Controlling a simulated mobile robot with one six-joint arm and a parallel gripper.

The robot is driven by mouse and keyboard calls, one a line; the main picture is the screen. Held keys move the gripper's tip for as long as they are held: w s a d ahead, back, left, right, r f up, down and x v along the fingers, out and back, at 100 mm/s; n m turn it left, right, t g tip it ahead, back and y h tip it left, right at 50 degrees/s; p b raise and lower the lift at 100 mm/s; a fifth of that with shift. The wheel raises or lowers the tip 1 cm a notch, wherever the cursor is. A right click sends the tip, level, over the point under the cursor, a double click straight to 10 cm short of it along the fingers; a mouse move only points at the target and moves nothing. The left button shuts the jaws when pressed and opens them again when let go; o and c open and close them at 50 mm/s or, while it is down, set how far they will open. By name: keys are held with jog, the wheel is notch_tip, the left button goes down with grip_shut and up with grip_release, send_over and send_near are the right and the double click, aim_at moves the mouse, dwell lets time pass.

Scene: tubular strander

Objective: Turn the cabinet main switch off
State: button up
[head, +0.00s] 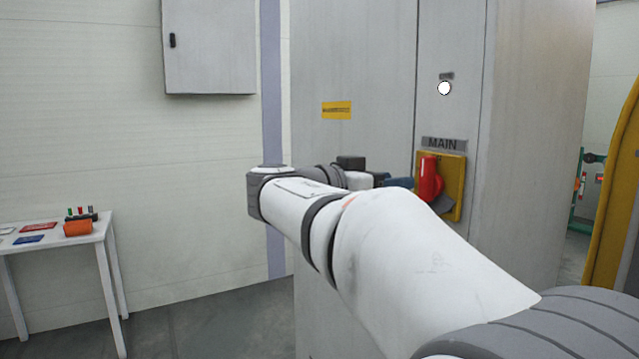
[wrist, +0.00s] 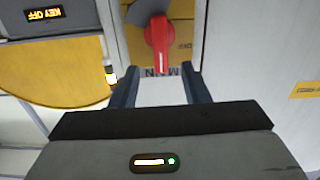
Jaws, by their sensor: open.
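The main switch is a red handle (head: 430,178) on a yellow plate (head: 455,185), on the grey cabinet (head: 355,60) below a "MAIN" label (head: 442,144). In the wrist view the red handle (wrist: 159,45) shows upside down, its white-marked end pointing toward the "MAIN" label. My gripper (wrist: 160,68) is open, with its dark fingers apart. In the wrist picture the handle's end lies between and just beyond the fingertips, and I see no clear contact. In the head view my arm hides part of the plate, and one blue finger (head: 398,182) shows left of the handle.
A white round lamp (head: 444,88) sits above the label. A wall box (head: 208,45) and a white table (head: 95,235) with small items stand at the left. A yellow curved part (head: 615,190) is at the right.

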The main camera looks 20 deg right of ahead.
aim_at(423, 173)
jog(key=shift+w+d+r+p, duration=0.1)
jog(key=shift+d+p, duration=0.1)
jog(key=shift+d, duration=1.1)
jog(key=shift+w+d+r+p, duration=0.15)
jog(key=shift+d+p, duration=0.05)
jog(key=shift+d, duration=1.1)
jog(key=shift+w+d+r+p, duration=0.1)
jog(key=shift+d+p, duration=0.1)
jog(key=shift+d, duration=1.1)
